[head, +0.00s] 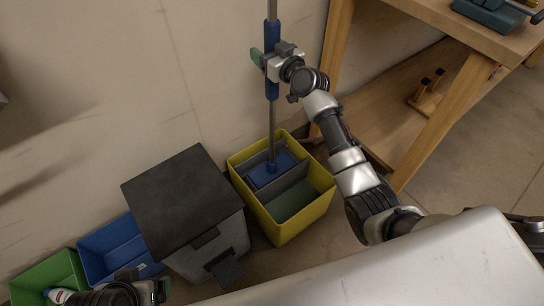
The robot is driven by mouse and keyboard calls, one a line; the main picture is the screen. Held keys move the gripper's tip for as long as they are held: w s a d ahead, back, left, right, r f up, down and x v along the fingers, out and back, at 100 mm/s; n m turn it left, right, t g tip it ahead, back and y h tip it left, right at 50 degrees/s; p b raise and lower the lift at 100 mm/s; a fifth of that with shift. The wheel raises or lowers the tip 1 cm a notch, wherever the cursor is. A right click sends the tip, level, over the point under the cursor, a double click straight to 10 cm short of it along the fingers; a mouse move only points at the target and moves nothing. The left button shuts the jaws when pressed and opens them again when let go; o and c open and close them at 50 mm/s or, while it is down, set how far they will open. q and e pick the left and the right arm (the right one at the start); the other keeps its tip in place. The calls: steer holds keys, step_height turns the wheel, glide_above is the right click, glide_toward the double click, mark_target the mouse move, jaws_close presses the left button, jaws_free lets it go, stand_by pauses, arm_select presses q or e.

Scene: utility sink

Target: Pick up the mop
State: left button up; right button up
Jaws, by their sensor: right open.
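The mop stands nearly upright, its grey pole with blue grip sections (272,88) rising from a blue mop head (272,169) inside a yellow bucket (281,232). My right gripper (268,60) is at the pole between the blue sections, open, with its green-padded finger on the left side of the pole. I cannot tell whether it touches the pole. My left gripper (158,290) shows only partly at the bottom left, apart from the mop; its jaws are not clear.
A grey bin with a dark lid (182,195) stands left of the bucket. A blue bin (112,248) and a green bin (44,276) holding a bottle (60,295) are further left. A wooden workbench (440,22) stands at the right, and a wall rises behind.

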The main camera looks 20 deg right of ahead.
mark_target(275, 5)
jaws_close()
steer(key=shift+r, duration=0.15)
arm_select(q)
steer(key=shift+r, duration=0.1)
arm_select(e)
steer(key=shift+r, duration=0.1)
step_height(275, 5, up, 6)
steer(key=p, duration=0.2)
steer(key=shift+p, duration=0.3)
step_height(275, 5, up, 4)
steer(key=shift+r+p, duration=0.25)
steer(key=shift+p, duration=0.5)
steer(key=shift+r+p, duration=1.15)
arm_select(q)
step_height(275, 5, down, 12)
steer(key=g, duration=0.1)
steer(key=shift+g, duration=0.3)
